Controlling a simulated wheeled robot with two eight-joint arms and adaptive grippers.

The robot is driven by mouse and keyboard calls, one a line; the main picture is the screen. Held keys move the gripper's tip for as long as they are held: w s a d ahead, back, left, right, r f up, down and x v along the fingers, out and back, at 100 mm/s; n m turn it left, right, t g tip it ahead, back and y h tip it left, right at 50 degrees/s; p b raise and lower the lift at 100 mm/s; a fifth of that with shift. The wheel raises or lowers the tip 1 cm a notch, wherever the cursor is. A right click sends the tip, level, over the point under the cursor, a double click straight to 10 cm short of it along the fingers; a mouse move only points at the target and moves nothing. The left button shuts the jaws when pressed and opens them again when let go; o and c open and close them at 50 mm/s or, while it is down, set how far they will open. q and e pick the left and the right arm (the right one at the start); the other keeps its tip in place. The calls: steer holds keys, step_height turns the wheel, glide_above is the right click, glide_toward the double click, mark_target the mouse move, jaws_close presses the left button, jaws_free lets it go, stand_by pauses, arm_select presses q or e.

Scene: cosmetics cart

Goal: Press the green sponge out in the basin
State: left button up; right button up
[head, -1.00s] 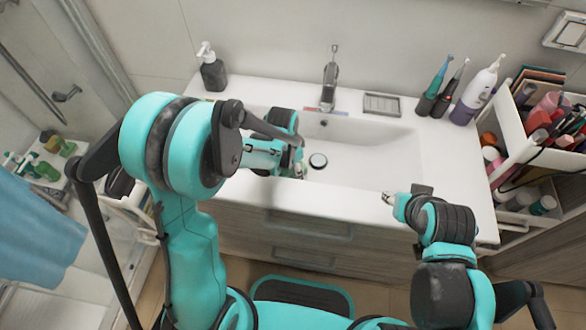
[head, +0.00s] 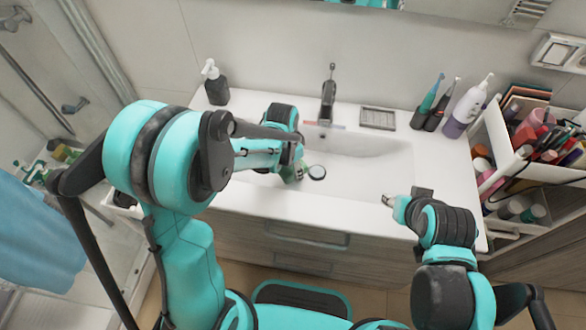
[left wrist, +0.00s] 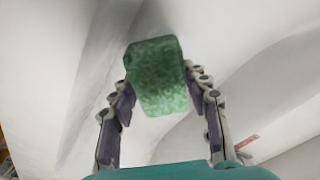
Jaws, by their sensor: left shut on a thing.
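The green sponge (left wrist: 157,78) is between the two fingers of my left gripper (left wrist: 160,92) in the left wrist view, and the gripper is shut on it. In the head view my left gripper (head: 297,168) is low in the left part of the white basin (head: 370,168), beside the round drain (head: 317,172). A small bit of the sponge (head: 291,174) shows there; most of it is hidden by my arm. My right gripper (head: 388,200) is over the counter's front edge; I cannot tell whether its fingers are open or shut.
The faucet (head: 328,98) stands behind the basin, with a soap dish (head: 378,118) to its right. A soap dispenser (head: 215,85) is at the back left.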

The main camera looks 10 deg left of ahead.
arm_select(q)
step_height(320, 180, up, 7)
steer(key=p, duration=0.5)
steer(key=shift+r, duration=0.2)
stand_by(0.3)
